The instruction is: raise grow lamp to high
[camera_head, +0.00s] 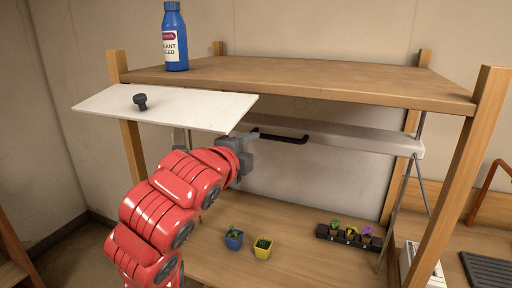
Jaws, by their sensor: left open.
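The grow lamp (370,138) is a long pale bar hanging under the wooden shelf top, with a black handle (285,138) on its front. Its left part is hidden behind my arm and the white panel. A thin metal support shows at its right end. My left gripper (256,137), on the red arm, is open at the handle's left end. I cannot tell whether it touches the handle. My right gripper is not in view.
A white panel (195,108) with a black knob (140,101) juts out at the upper left. A blue plant feed bottle (174,45) stands on the shelf top (310,78). Below are a blue pot (234,240), a yellow pot (263,250) and a black seedling tray (323,231).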

